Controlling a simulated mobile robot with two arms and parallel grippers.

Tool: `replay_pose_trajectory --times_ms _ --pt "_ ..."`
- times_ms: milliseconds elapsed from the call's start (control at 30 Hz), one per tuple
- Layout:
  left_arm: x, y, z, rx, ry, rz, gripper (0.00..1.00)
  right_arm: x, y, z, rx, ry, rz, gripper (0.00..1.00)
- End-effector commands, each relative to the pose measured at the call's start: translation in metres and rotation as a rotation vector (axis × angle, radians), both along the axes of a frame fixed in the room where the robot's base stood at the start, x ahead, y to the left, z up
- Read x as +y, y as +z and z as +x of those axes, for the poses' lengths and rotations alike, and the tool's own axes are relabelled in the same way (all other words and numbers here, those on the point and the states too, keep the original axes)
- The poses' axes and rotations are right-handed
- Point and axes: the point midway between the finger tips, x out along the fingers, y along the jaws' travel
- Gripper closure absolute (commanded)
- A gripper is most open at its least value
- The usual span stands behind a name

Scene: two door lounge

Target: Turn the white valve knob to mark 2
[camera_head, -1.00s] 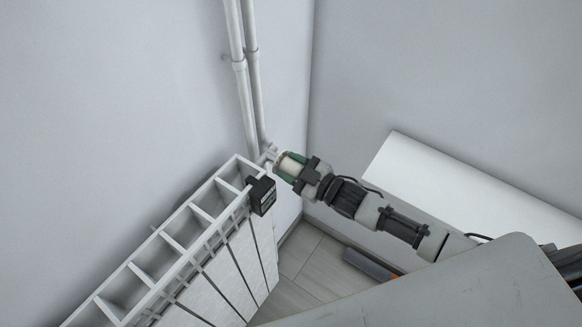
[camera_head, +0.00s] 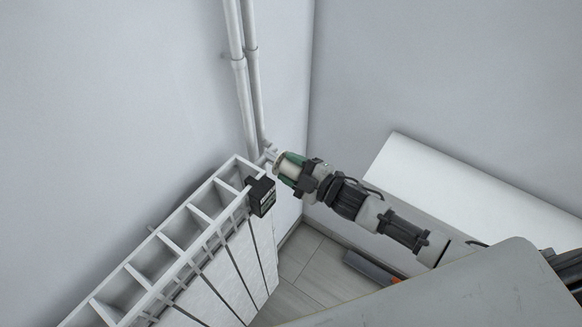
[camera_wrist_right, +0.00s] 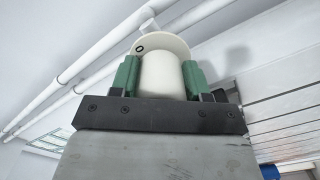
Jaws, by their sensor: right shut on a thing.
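The white valve knob (camera_wrist_right: 161,74) sits between the two green fingers of my right gripper (camera_wrist_right: 158,80) in the right wrist view. The fingers are shut on its sides. A wider white disc behind the knob bears a small dark mark that looks like a 0; no mark 2 is visible. In the head view the knob (camera_head: 285,162) shows at the radiator's upper right corner, with my right gripper (camera_head: 288,167) around it and the arm coming in from the right. My left gripper is out of view.
The white radiator (camera_head: 165,240) stands at the left, with a small black box (camera_head: 262,196) on its edge. Two white pipes (camera_head: 247,80) run up the wall by the corner. A white slanted surface (camera_head: 465,185) lies at the right. Floor (camera_head: 315,262) shows below.

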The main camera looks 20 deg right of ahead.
Motion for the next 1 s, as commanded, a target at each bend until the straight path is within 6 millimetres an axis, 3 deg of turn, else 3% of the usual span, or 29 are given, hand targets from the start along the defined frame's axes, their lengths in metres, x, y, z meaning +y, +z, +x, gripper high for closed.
replay_pose_trajectory --times_ms 267,300,433,767,1000 --pt "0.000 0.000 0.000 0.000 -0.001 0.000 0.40 0.000 0.000 0.000 0.000 0.002 0.002 0.77" --pt "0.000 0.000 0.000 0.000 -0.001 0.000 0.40 0.001 0.000 0.000 0.000 0.002 0.002 0.49" --pt "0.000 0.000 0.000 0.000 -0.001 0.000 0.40 0.000 0.000 0.000 0.000 0.001 0.001 0.29" --pt "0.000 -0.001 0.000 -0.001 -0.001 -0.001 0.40 -0.002 -0.001 -0.003 0.001 0.000 0.002 0.28" --pt "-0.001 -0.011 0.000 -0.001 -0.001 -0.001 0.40 -0.025 -0.004 -0.033 0.005 0.000 0.000 0.28"
